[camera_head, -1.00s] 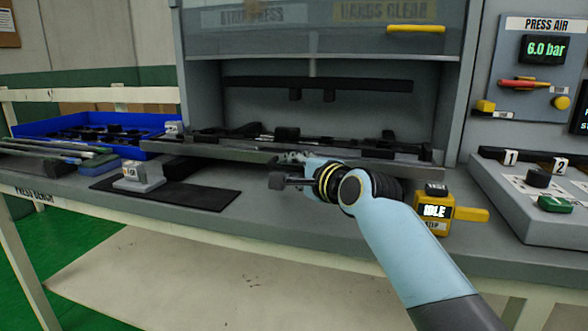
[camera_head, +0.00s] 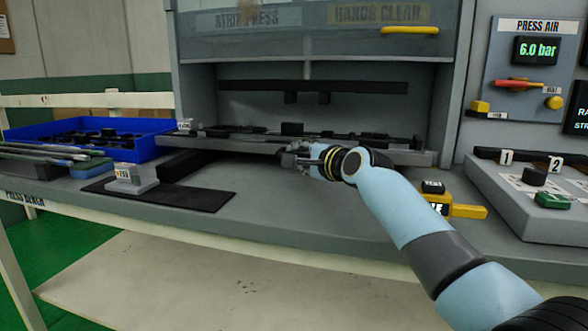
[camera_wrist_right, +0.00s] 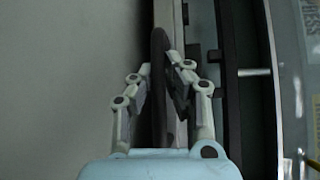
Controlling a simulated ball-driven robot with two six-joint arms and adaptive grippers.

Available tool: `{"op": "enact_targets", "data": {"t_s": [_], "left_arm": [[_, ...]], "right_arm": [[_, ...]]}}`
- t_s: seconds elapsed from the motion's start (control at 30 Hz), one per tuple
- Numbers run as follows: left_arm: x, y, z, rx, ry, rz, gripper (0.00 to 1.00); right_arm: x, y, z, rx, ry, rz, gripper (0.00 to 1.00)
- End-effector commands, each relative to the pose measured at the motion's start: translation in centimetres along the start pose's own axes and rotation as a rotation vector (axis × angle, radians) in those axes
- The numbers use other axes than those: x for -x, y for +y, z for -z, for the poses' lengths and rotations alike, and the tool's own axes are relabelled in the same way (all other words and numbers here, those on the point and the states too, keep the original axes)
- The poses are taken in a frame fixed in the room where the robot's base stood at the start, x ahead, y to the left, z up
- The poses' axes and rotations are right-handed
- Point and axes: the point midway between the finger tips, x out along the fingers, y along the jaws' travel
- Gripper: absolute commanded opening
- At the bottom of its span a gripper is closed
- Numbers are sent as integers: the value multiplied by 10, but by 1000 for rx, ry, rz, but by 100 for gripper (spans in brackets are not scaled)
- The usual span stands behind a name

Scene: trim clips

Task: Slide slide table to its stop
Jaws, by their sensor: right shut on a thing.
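The slide table (camera_head: 225,144) is a long grey plate low in the press opening, with black parts lying along it. My right gripper (camera_head: 290,160) is at the middle of its front edge. In the right wrist view, the right gripper (camera_wrist_right: 165,85) is shut on the table's dark handle (camera_wrist_right: 159,50), with a finger on each side. The gripper and forearm hide part of the table's front. I cannot tell whether the table touches its stop. My left gripper is not in view.
The press (camera_head: 195,100) has a raised guard and a dark bar above the table. A blue bin (camera_head: 150,150) stands left. A small grey block (camera_head: 130,180) is on a black mat (camera_head: 200,200). A yellow control box (camera_head: 470,211) is right of my arm.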

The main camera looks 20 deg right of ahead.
Motion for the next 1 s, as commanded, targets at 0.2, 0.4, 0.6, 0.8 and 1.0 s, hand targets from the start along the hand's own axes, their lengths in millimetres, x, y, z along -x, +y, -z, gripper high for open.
{"op": "enact_targets", "data": {"t_s": [0.2, 0.4, 0.6, 0.8, 1.0], "left_arm": [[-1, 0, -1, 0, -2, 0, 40], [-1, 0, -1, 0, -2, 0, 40], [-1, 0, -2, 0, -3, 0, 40], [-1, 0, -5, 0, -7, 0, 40], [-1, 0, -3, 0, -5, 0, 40]], "right_arm": [[-2, 5, 3, 3, 2, -12, 0], [-2, 4, 3, 2, 2, -11, 23], [-2, 2, 3, 1, 1, -7, 36], [0, 2, 2, 1, 1, -5, 36], [25, 2, 3, 3, 1, -5, 36]]}}
